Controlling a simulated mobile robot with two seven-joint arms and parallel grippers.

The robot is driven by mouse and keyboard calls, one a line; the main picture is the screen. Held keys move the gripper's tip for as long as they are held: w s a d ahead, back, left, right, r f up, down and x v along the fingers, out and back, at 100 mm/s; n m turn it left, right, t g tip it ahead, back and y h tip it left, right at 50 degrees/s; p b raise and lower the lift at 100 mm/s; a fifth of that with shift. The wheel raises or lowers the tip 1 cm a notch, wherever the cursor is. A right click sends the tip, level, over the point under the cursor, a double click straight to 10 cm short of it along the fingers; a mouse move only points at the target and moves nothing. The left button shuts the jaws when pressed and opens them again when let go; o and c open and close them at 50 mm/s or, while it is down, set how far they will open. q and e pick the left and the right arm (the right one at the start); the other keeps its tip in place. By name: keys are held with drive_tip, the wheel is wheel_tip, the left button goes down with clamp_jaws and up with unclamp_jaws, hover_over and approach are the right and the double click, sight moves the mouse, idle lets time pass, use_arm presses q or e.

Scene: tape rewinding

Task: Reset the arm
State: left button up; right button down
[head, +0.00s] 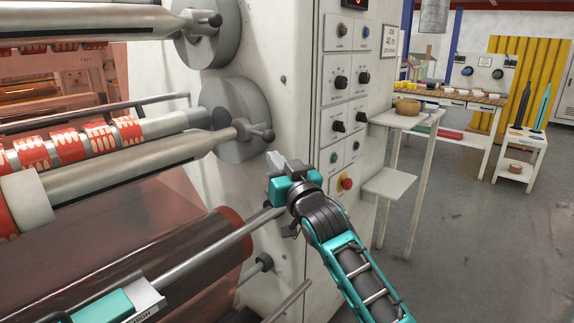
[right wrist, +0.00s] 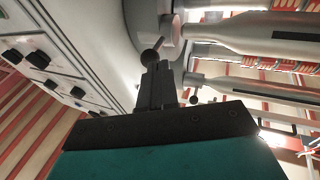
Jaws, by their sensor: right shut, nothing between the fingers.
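My right arm comes in from the bottom right in the head view. Its teal gripper (head: 273,160) is held up in front of the machine's white side panel, left of the red emergency button. The fingers are shut together and empty, pointing up and left. In the right wrist view the shut fingers (right wrist: 158,82) stand upright above the dark gripper body, with a ball-ended handle (right wrist: 152,55) behind their tips.
The machine's rollers (head: 130,170) and a reddish film roll (head: 190,262) fill the left. The control panel (head: 349,95) with knobs is close to the right gripper. A small side table (head: 398,118) holds a brown tape roll (head: 407,106). Floor (head: 450,240) is clear on the right.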

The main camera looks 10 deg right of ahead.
drive_tip(key=s+d+f+m+g+h+p, duration=0.15)
drive_tip(key=s+d+f, duration=0.25)
drive_tip(key=s+f, duration=0.4)
drive_tip(key=s+d+f+g+h+p, duration=0.2)
drive_tip(key=s+d+f+p, duration=0.15)
drive_tip(key=s+f, duration=0.45)
use_arm(q)
drive_tip(key=shift+y, duration=0.5)
drive_tip(key=a+r+p, duration=0.1)
drive_tip(key=s+a+r+p, duration=0.1)
drive_tip(key=r, duration=0.1)
drive_tip(key=a+r+p, duration=0.1)
drive_tip(key=shift+s+r+p, duration=0.3)
drive_tip(key=shift+r+p, duration=0.1)
use_arm(e)
drive_tip(key=s+d+f+g+h, duration=0.1)
drive_tip(key=s+d+f+g, duration=0.1)
drive_tip(key=s+f, duration=0.4)
drive_tip(key=s+d+f+g+h, duration=0.1)
drive_tip(key=s+d+f, duration=0.3)
drive_tip(key=s, duration=0.9)
drive_tip(key=shift+s+d+f+g, duration=0.2)
drive_tip(key=shift+f+g, duration=0.65)
drive_tip(key=shift+f, duration=0.1)
use_arm(q)
drive_tip(key=shift+d, duration=0.15)
